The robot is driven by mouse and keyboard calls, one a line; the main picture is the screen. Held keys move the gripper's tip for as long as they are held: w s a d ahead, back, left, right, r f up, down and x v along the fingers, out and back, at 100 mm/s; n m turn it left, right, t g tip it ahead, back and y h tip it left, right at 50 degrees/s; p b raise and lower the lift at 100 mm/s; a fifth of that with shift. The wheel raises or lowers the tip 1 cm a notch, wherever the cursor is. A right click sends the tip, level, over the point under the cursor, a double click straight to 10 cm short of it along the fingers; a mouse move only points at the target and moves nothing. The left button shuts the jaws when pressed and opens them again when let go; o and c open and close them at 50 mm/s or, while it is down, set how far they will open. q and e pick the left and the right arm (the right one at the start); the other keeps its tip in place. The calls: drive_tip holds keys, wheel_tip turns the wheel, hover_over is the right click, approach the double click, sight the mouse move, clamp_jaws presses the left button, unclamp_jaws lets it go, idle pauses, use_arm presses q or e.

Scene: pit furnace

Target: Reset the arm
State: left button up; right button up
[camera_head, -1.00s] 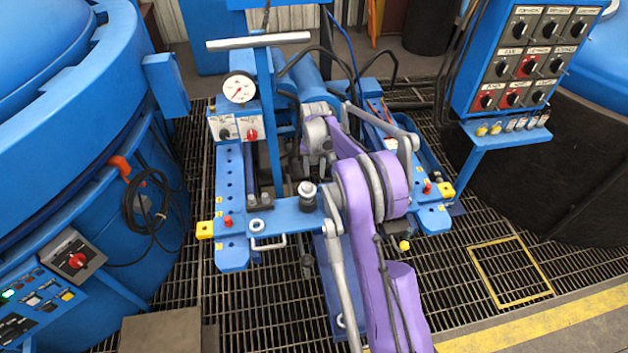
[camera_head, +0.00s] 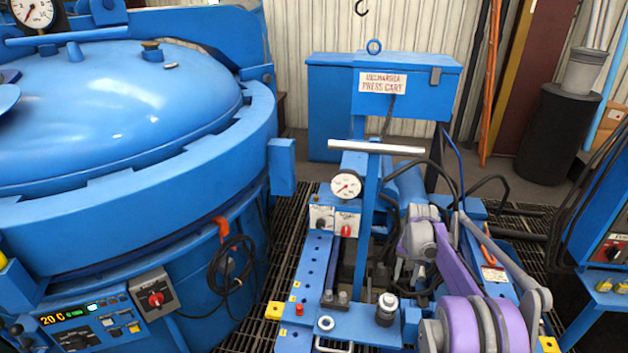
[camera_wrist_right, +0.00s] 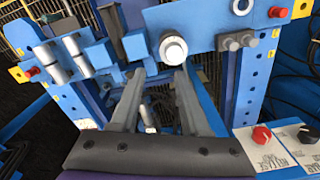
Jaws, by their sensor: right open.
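My right arm, purple and grey, reaches in from the bottom right of the head view over the blue press cart (camera_head: 312,268). Its wrist end is low over the cart, beside the gauge post, and its fingers are mostly hidden there. In the right wrist view my right gripper (camera_wrist_right: 160,74) is open, with two grey fingers apart and nothing held between them. Beyond the fingertips is a blue crossbar (camera_wrist_right: 208,20) with a round silver-capped knob (camera_wrist_right: 173,48). I cannot tell whether the fingers touch anything. My left gripper is not in view.
A large blue furnace (camera_head: 120,90) with a domed lid stands on the left, its control panel (camera_head: 90,320) reading 20 C. A pressure gauge (camera_head: 346,184) and T-handle (camera_head: 376,147) rise from the cart. A switch cabinet (camera_head: 606,230) stands at right. Dark grating shows between them.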

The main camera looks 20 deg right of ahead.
drive_tip(key=s+a+r+n+t+p, duration=0.1)
drive_tip(key=s+a+r+n, duration=0.1)
drive_tip(key=s+a+r, duration=0.3)
drive_tip(key=s+a+r+n+t, duration=0.1)
drive_tip(key=s+a+r, duration=0.1)
drive_tip(key=a, duration=0.5)
drive_tip(key=s+a+r+n+t+p, duration=0.1)
drive_tip(key=s+a+r+n, duration=0.1)
drive_tip(key=s+a+r, duration=0.3)
drive_tip(key=s+a+f+n+t+p, duration=0.1)
drive_tip(key=s+a+f+n+t, duration=0.1)
drive_tip(key=s+a, duration=0.9)
drive_tip(key=s+f+n, duration=0.1)
drive_tip(key=s+n, duration=0.1)
drive_tip(key=shift+s+a+f, duration=0.2)
drive_tip(key=shift+s+a, duration=0.05)
drive_tip(key=shift+s, duration=0.15)
